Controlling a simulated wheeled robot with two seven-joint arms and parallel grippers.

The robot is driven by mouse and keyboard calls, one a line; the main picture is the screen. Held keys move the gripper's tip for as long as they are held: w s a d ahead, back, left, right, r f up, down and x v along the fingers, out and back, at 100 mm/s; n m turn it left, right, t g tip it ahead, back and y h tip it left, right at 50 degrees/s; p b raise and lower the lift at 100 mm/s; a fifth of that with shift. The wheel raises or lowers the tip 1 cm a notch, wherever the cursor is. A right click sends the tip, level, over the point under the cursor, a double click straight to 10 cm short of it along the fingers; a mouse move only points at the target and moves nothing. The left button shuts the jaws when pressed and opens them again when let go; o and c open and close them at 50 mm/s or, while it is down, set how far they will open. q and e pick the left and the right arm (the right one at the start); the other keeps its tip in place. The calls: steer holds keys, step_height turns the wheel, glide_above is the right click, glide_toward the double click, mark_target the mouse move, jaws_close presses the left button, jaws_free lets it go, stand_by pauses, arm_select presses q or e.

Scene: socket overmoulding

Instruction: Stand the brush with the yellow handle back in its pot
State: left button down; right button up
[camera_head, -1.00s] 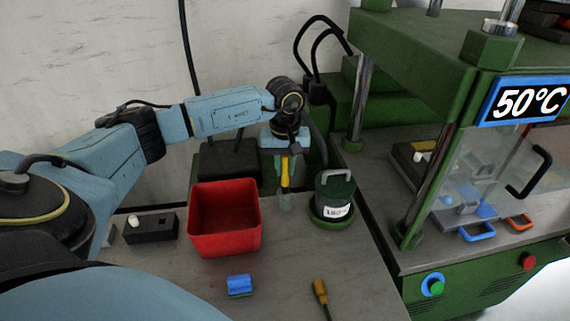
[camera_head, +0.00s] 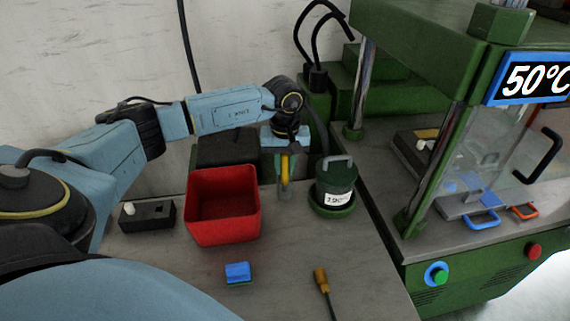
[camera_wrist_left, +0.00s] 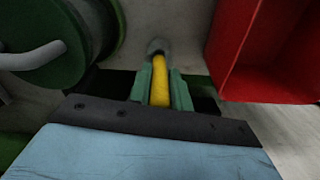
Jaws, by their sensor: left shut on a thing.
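The brush with the yellow handle (camera_head: 285,170) is held upright in my left gripper (camera_head: 285,158), whose green fingers are shut on the handle. The left wrist view shows the yellow handle (camera_wrist_left: 160,80) between the fingers (camera_wrist_left: 160,88). A small grey pot (camera_head: 286,194) stands on the bench right below the gripper; it also shows in the left wrist view (camera_wrist_left: 158,45). The handle's lower end lines up with the pot's mouth and appears to reach it. The brush's lower end is hidden, and I cannot tell how deep it sits. My right gripper is out of view.
A red bin (camera_head: 222,232) stands close left of the pot, and a dark green lidded canister (camera_head: 334,184) close right. A blue block (camera_head: 237,272) and an ochre-handled tool (camera_head: 321,281) lie in front. The green press (camera_head: 408,222) stands at the right.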

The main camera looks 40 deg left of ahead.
arm_select(q)
steer(key=c, duration=1.2)
jaws_free()
arm_select(e)
steer(key=shift+a, duration=0.25)
arm_select(q)
step_height(320, 180, up, 12)
steer(key=shift+r+p, duration=0.2)
steer(key=shift+p, duration=0.25)
steer(key=shift+r, duration=0.5)
arm_select(e)
steer(key=shift+w+a+r, duration=0.1)
steer(key=shift+a+r, duration=0.3)
steer(key=shift+r, duration=0.1)
